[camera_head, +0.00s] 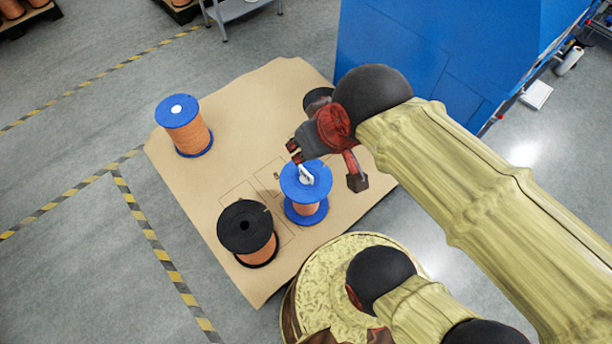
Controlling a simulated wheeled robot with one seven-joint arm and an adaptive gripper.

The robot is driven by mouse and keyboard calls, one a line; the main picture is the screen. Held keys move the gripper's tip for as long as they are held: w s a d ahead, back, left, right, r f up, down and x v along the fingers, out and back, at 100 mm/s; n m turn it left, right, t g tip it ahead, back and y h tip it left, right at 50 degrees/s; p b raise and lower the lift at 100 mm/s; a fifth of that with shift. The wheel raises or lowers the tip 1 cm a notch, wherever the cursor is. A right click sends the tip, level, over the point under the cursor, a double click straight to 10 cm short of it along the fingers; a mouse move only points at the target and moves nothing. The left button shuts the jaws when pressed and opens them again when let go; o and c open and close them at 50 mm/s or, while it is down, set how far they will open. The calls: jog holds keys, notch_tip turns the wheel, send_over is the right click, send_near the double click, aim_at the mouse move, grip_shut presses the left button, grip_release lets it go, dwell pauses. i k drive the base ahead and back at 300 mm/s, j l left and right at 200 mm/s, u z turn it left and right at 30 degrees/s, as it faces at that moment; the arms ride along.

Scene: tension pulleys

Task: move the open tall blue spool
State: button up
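Two blue-flanged spools wound with orange stand upright on the brown sheet. One blue spool (187,131) is at the back left, with a white spot at the centre of its top. The other blue spool (309,209) is near the middle, under my gripper, with a pale patch at its top centre. I cannot tell which one is the open one. My gripper (325,162) has its two dark red fingers spread apart. It is over or beside the top of the middle blue spool, partly covering it from view. I cannot tell whether it touches it.
A black-flanged orange spool (262,252) stands just left of and nearer than the middle blue spool. A dark round thing (317,97) is partly hidden behind my arm. A large blue cabinet (400,45) stands behind. The sheet (235,110) is clear between the back-left spool and my gripper.

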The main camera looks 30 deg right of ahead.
aim_at(306, 203)
jog(key=z, duration=0.35)
jog(key=k+j+z, duration=0.1)
jog(key=z, duration=0.4)
jog(key=k+z, duration=0.25)
jog(key=z, duration=0.25)
jog(key=k+z, duration=0.2)
jog(key=z, duration=0.3)
jog(key=k, duration=0.15)
